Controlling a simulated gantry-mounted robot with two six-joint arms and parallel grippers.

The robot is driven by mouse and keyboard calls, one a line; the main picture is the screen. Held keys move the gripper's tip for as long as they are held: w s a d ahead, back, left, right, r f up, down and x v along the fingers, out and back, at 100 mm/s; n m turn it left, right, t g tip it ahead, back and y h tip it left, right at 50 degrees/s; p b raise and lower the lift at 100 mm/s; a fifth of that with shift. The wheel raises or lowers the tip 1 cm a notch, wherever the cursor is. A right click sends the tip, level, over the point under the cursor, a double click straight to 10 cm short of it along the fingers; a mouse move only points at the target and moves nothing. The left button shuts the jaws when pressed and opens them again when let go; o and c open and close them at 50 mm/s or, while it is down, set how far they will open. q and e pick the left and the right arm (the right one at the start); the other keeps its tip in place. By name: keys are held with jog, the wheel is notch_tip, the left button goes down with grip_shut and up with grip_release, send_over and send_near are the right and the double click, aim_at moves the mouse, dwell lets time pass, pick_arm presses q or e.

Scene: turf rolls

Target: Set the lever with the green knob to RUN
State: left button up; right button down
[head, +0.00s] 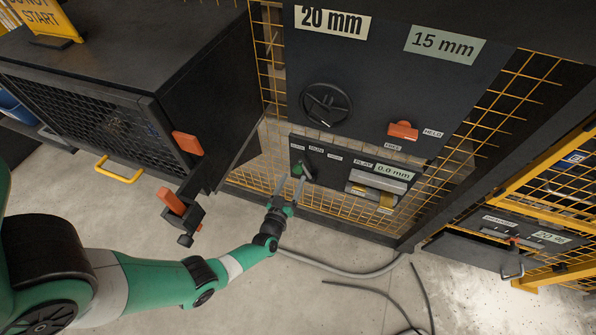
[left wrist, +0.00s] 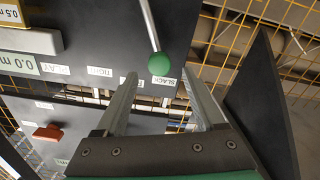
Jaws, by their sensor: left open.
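The green knob (head: 299,170) sits at the end of a lever on the lower black panel (head: 330,158) in the head view. In the left wrist view the knob (left wrist: 160,64) hangs on a thin metal rod, beside a label (left wrist: 165,81) reading SLACK. A label (left wrist: 130,80) next to it, partly covered by a finger, is too small to read surely. My left gripper (head: 291,178) is open and empty. In the left wrist view its fingers (left wrist: 158,80) point at the panel, with the knob just beyond and between the tips. My right gripper is out of view.
Above the lever are a black handwheel (head: 326,104) and an orange handle (head: 403,130). Right of it is a 0.0 mm gauge plate (head: 394,171). Yellow mesh surrounds the panel. An open-doored black cabinet (head: 130,90) stands left. A grey hose (head: 345,271) lies on the floor.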

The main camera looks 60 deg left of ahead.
aim_at(296, 172)
pick_arm(q)
jog(key=b+x, duration=0.1)
jog(key=x, duration=0.3)
jog(key=shift+w+a+f+b, duration=0.2)
jog(key=shift+w+a+b, duration=0.1)
jog(key=shift+b, duration=0.1)
jog(key=shift+w+a+r, duration=0.15)
jog(key=shift+w+a, duration=0.1)
jog(key=shift+a, duration=0.05)
grip_shut()
dwell(0.8)
